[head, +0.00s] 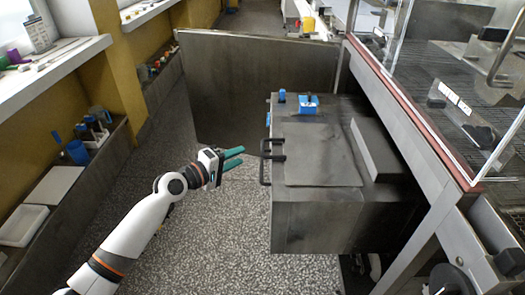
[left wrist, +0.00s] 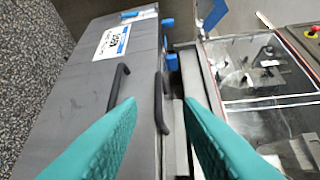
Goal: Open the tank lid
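The tank (head: 330,225) is a dark grey metal box, and its flat lid (head: 315,155) lies closed on top. Black bar handles (head: 265,168) stick out at the tank's left edge. My left gripper (head: 240,158) is open, its teal fingers pointing right at these handles, just left of them. In the left wrist view, one black handle (left wrist: 161,104) shows between the spread fingertips, and another handle (left wrist: 118,86) is on the labelled side face. Contact cannot be told, but the fingers are not closed on a handle. My right gripper is not in view.
Blue fittings (head: 308,104) sit at the tank's back edge. A glass-walled machine (head: 450,90) stands close on the right. A shelf with a blue cup (head: 77,152) and a white tray (head: 22,226) lines the left. The speckled floor (head: 215,250) between is clear.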

